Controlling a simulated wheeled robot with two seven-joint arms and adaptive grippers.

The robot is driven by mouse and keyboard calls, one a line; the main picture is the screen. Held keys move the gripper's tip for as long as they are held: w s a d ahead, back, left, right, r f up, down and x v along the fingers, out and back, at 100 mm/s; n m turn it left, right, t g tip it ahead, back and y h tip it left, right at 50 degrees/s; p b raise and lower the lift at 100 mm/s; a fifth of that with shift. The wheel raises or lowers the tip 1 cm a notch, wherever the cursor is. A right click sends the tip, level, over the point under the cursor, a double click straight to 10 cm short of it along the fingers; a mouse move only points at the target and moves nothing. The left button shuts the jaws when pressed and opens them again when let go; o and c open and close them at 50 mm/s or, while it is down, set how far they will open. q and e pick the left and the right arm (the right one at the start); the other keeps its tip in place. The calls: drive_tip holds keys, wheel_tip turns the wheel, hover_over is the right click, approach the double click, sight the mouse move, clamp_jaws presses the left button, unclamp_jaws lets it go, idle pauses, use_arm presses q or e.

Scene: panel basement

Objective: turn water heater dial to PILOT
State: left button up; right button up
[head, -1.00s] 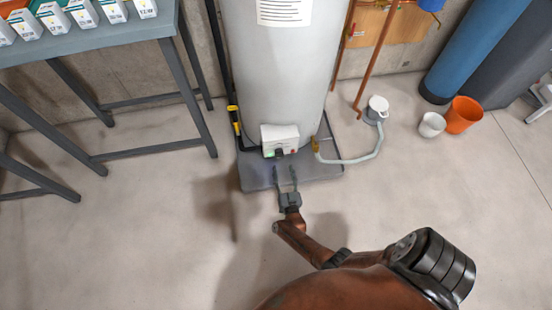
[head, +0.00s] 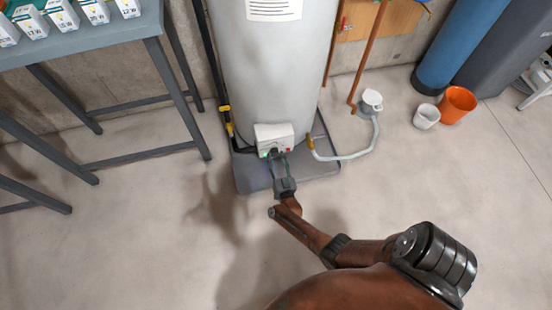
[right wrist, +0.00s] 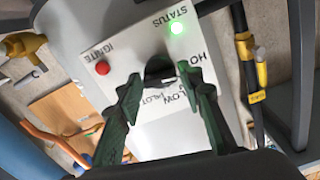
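The water heater (head: 275,70) is a tall grey cylinder with a white control box (head: 275,136) low on its front. The same box fills the middle of the right wrist view (right wrist: 140,40), with a red IGNITE button (right wrist: 102,68) and a lit green STATUS light (right wrist: 176,28). The dark dial (right wrist: 158,68) sits between them, with partly covered lettering below it, including PILOT and LOW. My right gripper (right wrist: 160,76) is open, its two green-looking fingers on either side of the dial; contact is unclear. In the head view the right gripper (head: 278,158) is at the box's front. My left gripper is not in view.
The heater stands on a dark grey base (head: 252,178). A grey hose (head: 350,155) runs right to a white pump (head: 371,100). White (head: 426,116) and orange buckets (head: 457,104) stand farther right. A grey table (head: 90,45) with boxes is at left. The front floor is clear.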

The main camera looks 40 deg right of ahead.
drive_tip(key=c, duration=0.8)
drive_tip(key=shift+o, duration=0.2)
